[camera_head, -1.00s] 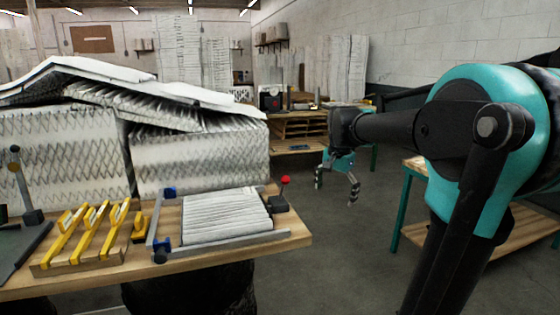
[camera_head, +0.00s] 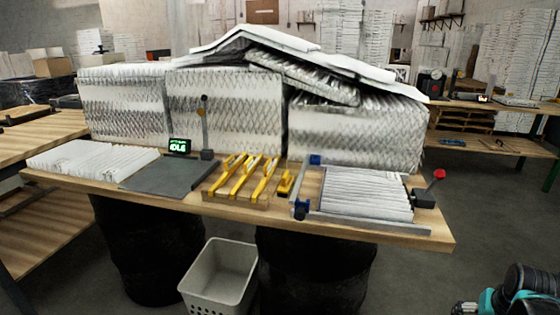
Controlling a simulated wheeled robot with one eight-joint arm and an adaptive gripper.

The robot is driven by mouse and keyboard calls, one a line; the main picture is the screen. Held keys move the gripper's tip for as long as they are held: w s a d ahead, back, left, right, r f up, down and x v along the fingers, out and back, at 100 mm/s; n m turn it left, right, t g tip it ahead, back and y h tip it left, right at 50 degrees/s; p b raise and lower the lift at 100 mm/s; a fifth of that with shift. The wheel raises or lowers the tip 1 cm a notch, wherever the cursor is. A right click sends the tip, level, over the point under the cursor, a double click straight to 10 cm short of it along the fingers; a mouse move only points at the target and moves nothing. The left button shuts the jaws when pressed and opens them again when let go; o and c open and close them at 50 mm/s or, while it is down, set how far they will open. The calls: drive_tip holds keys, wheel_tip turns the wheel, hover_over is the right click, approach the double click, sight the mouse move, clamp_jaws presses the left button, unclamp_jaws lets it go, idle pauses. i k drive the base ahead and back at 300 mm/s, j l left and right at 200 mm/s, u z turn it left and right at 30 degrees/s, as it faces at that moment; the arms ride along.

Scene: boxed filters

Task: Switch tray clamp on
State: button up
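The tray (camera_head: 375,220) is a metal-railed frame at the right end of the wooden bench, with a white pleated filter (camera_head: 365,193) lying in it. At its right side is a black clamp block (camera_head: 424,198) with a lever. The lever ends in a red knob (camera_head: 439,174) and leans up to the right. Blue fittings (camera_head: 300,210) sit on the frame's left rail. Only a teal and black part of my arm shows at the bottom right corner. My gripper's fingers are out of view, and nothing of mine touches the clamp.
Yellow-handled tools (camera_head: 238,178) lie in a wooden holder left of the tray. A small display (camera_head: 180,146) reads IDLE behind a grey plate (camera_head: 172,178). Boxed filters (camera_head: 225,110) are stacked behind. A bin (camera_head: 220,275) stands below. Floor at the right is clear.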

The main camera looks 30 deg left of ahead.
sight(439, 174)
drive_tip(key=u, duration=1.45)
drive_tip(key=k+l+u, duration=0.3)
drive_tip(key=k+l, duration=0.15)
drive_tip(key=l, duration=0.3)
drive_tip(key=k+l+u, duration=0.35)
drive_tip(key=k+l, duration=0.2)
drive_tip(key=l, duration=0.1)
